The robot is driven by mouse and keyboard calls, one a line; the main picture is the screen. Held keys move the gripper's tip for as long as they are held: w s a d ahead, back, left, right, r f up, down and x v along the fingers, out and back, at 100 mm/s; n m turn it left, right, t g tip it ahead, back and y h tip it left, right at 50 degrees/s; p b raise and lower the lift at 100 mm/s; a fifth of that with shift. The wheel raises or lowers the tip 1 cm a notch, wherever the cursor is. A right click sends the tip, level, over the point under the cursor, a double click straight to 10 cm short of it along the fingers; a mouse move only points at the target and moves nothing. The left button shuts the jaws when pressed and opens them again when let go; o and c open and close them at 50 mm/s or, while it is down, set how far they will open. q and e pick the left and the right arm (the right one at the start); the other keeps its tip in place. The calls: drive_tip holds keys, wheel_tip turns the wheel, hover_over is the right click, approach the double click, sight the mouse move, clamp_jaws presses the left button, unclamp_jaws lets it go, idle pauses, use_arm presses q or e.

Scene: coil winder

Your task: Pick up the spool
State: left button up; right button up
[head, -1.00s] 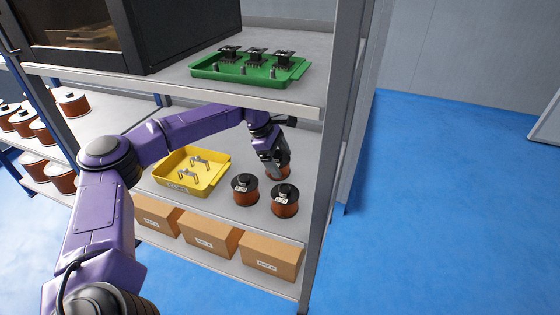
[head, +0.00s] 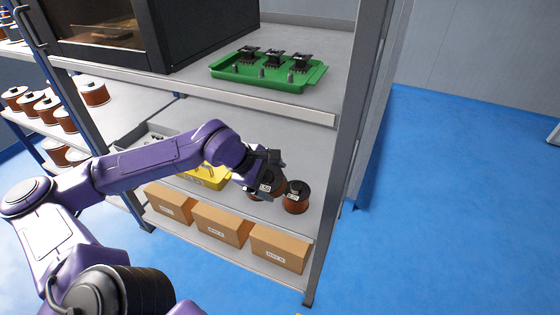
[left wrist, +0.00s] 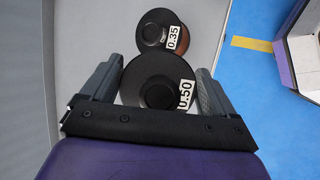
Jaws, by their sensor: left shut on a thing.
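My left gripper (head: 262,184) is shut on a copper-wound spool with a black flange, labelled 0.50 (left wrist: 150,82), at the front of the middle shelf (head: 296,225). In the left wrist view the flange sits between the two fingers. A second spool, labelled 0.35 (left wrist: 160,30), stands close beyond it, partly covered by the held one. In the head view a spool (head: 297,198) stands just right of the gripper. The gripper and wrist hide part of the spools there, and I cannot tell whether the held spool touches the shelf. My right gripper is not in view.
A yellow tray (head: 212,182) is partly behind my left arm, with a grey tray (head: 140,134) further left. Cardboard boxes (head: 222,224) fill the shelf below. A green tray (head: 262,84) sits above. The rack post (head: 345,150) stands at right, with open blue floor beyond.

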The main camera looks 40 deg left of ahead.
sight(268, 191)
use_arm(q)
drive_tip(key=s, duration=0.3)
drive_tip(key=shift+s+d+f, duration=0.15)
drive_tip(key=shift+s+d, duration=0.05)
drive_tip(key=shift+d, duration=0.2)
drive_tip(key=s+d+r+n+g+h+p, duration=0.1)
drive_tip(key=s+r+g, duration=0.1)
drive_tip(key=s+g, duration=0.3)
drive_tip(key=shift+s+d+r, duration=0.15)
drive_tip(key=shift+s+d, duration=0.2)
drive_tip(key=shift+s, duration=0.65)
